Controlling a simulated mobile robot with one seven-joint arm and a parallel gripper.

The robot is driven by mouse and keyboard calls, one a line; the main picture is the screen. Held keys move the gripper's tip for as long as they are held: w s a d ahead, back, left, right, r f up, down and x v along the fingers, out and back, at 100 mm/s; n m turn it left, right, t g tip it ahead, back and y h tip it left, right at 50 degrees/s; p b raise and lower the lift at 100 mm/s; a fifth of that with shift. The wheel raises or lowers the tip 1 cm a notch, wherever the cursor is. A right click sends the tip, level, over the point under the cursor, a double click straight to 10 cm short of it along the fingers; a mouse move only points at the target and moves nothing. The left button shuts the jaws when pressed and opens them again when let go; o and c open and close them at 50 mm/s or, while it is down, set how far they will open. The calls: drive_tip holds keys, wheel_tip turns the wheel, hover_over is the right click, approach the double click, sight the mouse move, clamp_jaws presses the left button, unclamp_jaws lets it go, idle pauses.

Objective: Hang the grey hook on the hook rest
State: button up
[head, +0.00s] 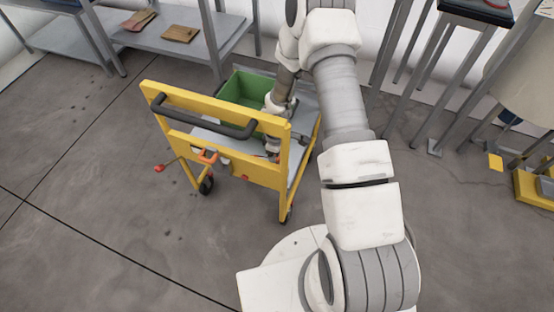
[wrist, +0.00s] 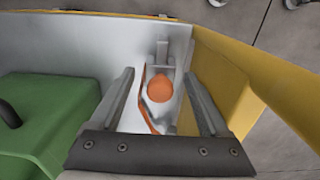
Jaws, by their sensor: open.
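My gripper (wrist: 158,78) is open in the wrist view, one finger on each side of a small grey upright piece (wrist: 162,55) with an orange round part (wrist: 160,88) in front of it. The grey piece may be the grey hook, but I cannot tell for certain. A thin orange strip (wrist: 143,92) curves beside the left finger. No clear gap or contact with the fingers shows. In the head view my gripper (head: 273,146) is low over the trolley deck, partly hidden by the yellow end frame. I cannot clearly pick out the hook rest.
Shelving (head: 170,42) stands behind. Floor at the left is clear.

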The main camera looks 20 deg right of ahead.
wheel_tip(320, 180, up, 17)
drive_tip(key=p, duration=0.5)
idle(0.4)
